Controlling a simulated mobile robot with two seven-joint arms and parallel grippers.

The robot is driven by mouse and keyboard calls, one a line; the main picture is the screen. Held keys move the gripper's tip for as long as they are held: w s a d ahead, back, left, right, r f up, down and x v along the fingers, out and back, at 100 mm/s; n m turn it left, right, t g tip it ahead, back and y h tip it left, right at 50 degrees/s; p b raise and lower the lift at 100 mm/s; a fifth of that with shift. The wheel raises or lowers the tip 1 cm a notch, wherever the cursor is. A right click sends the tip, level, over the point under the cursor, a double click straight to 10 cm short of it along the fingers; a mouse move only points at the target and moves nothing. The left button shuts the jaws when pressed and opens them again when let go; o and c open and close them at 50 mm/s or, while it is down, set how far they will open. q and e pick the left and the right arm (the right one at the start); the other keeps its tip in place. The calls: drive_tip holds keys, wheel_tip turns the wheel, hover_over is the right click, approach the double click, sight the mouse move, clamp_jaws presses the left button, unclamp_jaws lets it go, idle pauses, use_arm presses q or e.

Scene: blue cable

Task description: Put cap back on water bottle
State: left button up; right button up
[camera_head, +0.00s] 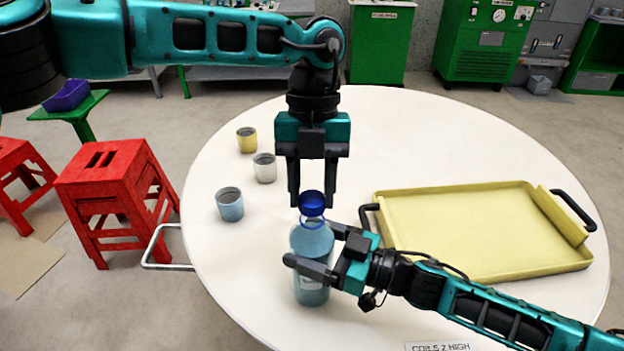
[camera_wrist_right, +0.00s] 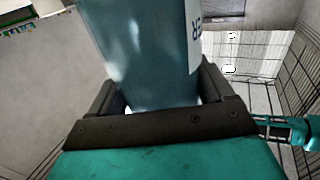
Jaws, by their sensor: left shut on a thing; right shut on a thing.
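A clear blue water bottle (camera_head: 312,240) stands upright on the white round table. My right gripper (camera_head: 310,248) is shut around the bottle's body from the right. In the right wrist view the bottle's body (camera_wrist_right: 148,60) fills the space between the fingers (camera_wrist_right: 160,100). A dark blue cap (camera_head: 312,203) is at the top of the bottle, between the fingertips of my left gripper (camera_head: 313,198). The left gripper points straight down and is shut on the cap. Whether the cap touches the bottle's neck cannot be told.
A yellow tray (camera_head: 480,272) with dark handles lies to the right on the round table (camera_head: 390,120). A yellow cup (camera_head: 247,140), a white cup (camera_head: 265,168) and a blue cup (camera_head: 230,205) stand to the left. Red stools (camera_head: 110,180) stand beyond the table's left edge.

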use_arm(q)
drive_tip(key=shift+f, duration=0.3)
drive_tip(key=shift+f, duration=0.6)
idle(0.4)
